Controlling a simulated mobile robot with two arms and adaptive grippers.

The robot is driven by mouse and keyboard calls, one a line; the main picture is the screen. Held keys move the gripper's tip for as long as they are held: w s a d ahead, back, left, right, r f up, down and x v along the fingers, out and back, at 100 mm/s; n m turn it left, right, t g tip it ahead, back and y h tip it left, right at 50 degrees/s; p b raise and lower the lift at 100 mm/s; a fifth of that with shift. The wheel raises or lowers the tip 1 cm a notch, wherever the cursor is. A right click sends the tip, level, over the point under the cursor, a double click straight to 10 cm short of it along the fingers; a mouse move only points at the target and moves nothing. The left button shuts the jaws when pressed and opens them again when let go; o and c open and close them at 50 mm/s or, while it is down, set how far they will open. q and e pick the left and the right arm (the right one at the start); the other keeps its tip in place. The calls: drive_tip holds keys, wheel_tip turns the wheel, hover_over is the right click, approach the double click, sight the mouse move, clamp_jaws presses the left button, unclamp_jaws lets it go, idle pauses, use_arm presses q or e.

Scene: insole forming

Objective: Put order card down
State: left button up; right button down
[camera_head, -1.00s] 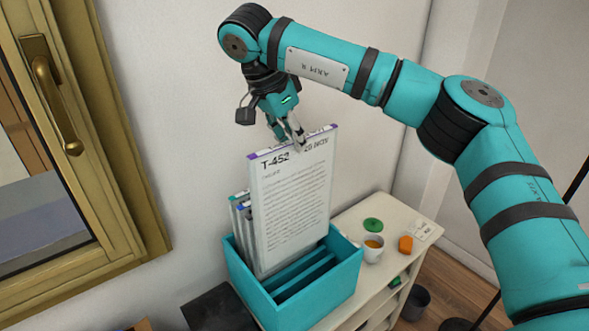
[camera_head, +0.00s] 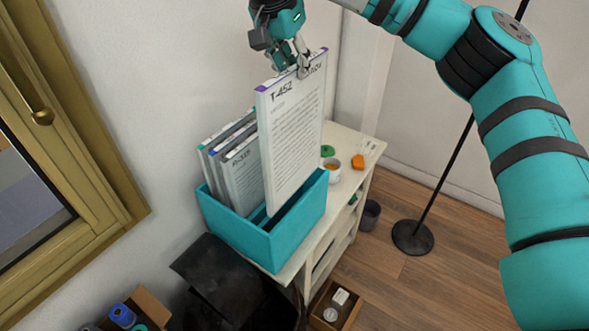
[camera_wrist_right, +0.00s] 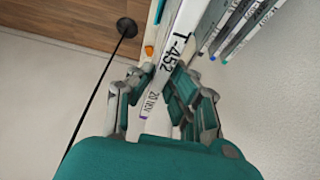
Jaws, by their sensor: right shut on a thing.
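The order card (camera_head: 292,135), a white board marked T-452 with a purple corner, stands upright. My right gripper (camera_head: 302,72) is shut on its top edge. The card's lower end reaches down into the front part of the teal box (camera_head: 230,230); whether it touches the bottom is hidden by the box wall. In the right wrist view the card (camera_wrist_right: 178,55) shows edge-on between the fingers of my right gripper (camera_wrist_right: 165,95). Several other cards (camera_head: 240,172) stand in the box behind it, to the left. My left gripper is not in view.
The box sits on a cream shelf unit (camera_head: 348,150) with a cup (camera_head: 331,173), a green lid (camera_head: 327,150) and an orange block (camera_head: 358,161). A window frame (camera_head: 95,150) is at left. A lamp stand (camera_head: 412,237) and a dark bin (camera_head: 370,215) stand on the floor.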

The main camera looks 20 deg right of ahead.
wheel_tip(320, 180, down, 5)
drive_tip(key=p, duration=0.2)
hover_over(292, 156)
drive_tip(key=w, duration=0.1)
wheel_tip(292, 156, down, 6)
drive_tip(key=shift+w+d+f, duration=0.1)
drive_tip(key=shift+f, duration=0.05)
wheel_tip(292, 156, down, 5)
drive_tip(key=shift+w+d+f+p, duration=0.1)
drive_tip(key=shift+w+d+p, duration=0.05)
drive_tip(key=shift+p, duration=0.45)
drive_tip(key=shift+f, duration=0.85)
wheel_tip(292, 156, down, 2)
drive_tip(key=shift+f+p, duration=0.2)
drive_tip(key=shift+p, duration=0.5)
drive_tip(key=shift+f, duration=0.4)
drive_tip(key=c, duration=1.7)
unclamp_jaws()
drive_tip(key=shift+b, duration=0.3)
drive_tip(key=shift+c, duration=0.2)
drive_tip(key=o, duration=0.5)
drive_tip(key=shift+c, duration=0.2)
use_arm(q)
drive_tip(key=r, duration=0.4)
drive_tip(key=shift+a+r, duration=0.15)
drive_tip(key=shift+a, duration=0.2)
